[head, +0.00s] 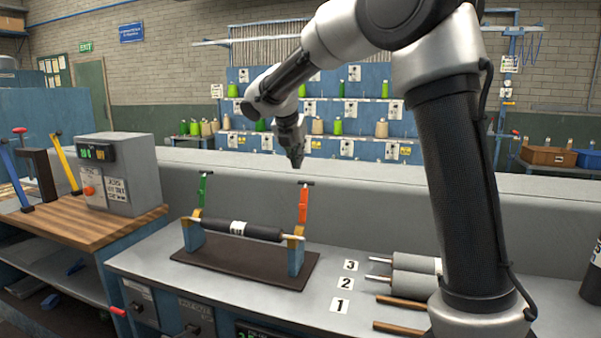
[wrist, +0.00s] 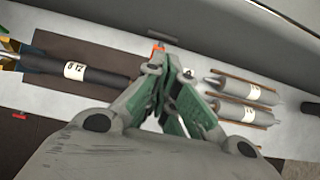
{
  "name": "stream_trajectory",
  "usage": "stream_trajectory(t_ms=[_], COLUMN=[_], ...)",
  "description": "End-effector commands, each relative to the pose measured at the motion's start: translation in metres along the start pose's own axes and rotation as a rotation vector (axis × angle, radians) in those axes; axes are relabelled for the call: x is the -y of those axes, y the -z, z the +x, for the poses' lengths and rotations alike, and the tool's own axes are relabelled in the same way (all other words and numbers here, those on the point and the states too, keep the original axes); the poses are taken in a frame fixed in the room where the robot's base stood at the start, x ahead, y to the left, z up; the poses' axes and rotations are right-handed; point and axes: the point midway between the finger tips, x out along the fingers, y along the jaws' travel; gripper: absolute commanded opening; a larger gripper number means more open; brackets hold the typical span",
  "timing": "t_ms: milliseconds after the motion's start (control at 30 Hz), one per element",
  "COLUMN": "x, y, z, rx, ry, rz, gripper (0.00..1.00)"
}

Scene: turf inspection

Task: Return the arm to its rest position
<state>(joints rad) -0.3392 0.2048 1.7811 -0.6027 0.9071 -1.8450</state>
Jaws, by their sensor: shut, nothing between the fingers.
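My arm reaches from the right over the bench in the head view, its links bent up and to the left. My gripper (head: 295,160) hangs in the air above and behind the roller stand, pointing down, apart from everything. The wrist view shows my gripper (wrist: 175,78) from above with its green-padded fingers closed together at the tips and nothing held. A black labelled roller (head: 238,230) lies across the blue posts of a stand on a dark base plate (head: 240,268). The roller also shows at the left of the wrist view (wrist: 95,75).
Grey rollers (head: 415,274) lie on brown rails at the bench's right, beside labels 1, 2 and 3. Green (head: 202,190) and orange (head: 303,203) levers stand up from the stand. A grey control box (head: 118,172) sits on a wooden worktop at left. A low wall backs the bench.

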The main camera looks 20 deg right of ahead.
Motion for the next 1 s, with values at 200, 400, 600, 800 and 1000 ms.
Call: stream_trajectory(t_ms=[200,400,600,800,1000], x=[-0.001,0.000,0.034,0.153,0.254], y=[-0.007,-0.007,0.061,0.143,0.220], z=[-0.029,-0.034,-0.008,-0.031,-0.056], rx=[0.000,-0.006,-0.140,-0.254,-0.328], ry=[-0.001,-0.001,0.098,0.283,0.405], rz=[0.000,0.194,0.849,1.721,2.302], gripper=[0.00,0.00,0.00,0.00,0.00])
